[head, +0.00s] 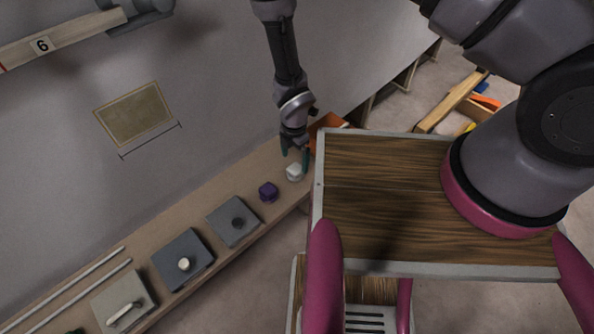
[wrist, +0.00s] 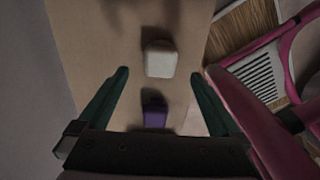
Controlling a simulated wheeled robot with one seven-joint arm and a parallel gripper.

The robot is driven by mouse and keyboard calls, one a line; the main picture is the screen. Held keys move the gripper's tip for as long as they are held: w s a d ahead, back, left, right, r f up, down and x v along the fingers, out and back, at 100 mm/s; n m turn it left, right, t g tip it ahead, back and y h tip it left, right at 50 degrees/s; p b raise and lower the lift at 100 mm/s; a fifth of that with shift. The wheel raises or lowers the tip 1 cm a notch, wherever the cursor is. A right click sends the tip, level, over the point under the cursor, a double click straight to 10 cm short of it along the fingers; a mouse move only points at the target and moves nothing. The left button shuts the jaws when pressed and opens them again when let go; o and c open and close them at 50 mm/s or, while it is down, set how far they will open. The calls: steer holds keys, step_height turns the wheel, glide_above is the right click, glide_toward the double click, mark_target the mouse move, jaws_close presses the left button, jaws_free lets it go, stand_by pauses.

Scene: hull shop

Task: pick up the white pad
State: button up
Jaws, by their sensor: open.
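The white pad (head: 294,171) is a small pale block on the narrow wooden ledge along the wall. In the wrist view the white pad (wrist: 159,59) lies just beyond the fingertips, roughly midway between them sideways. My gripper (head: 295,158) is open and empty, reaching down over the ledge close to the pad. In the wrist view its two green fingers (wrist: 159,72) stand apart on either side, not touching the pad.
A purple block (head: 268,191) sits beside the pad on the ledge (head: 170,219); it also shows in the wrist view (wrist: 155,111), between the fingers. Grey plates with knobs (head: 182,260) stand further left. An orange thing (head: 327,126) is behind the gripper. My wood-topped base is at the right.

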mark_target(295, 168)
steer(key=shift+f, duration=3)
steer(key=c, duration=1.4)
steer(key=shift+r, duration=0.15)
step_height(295, 168, up, 10)
steer(key=shift+f, duration=0.1)
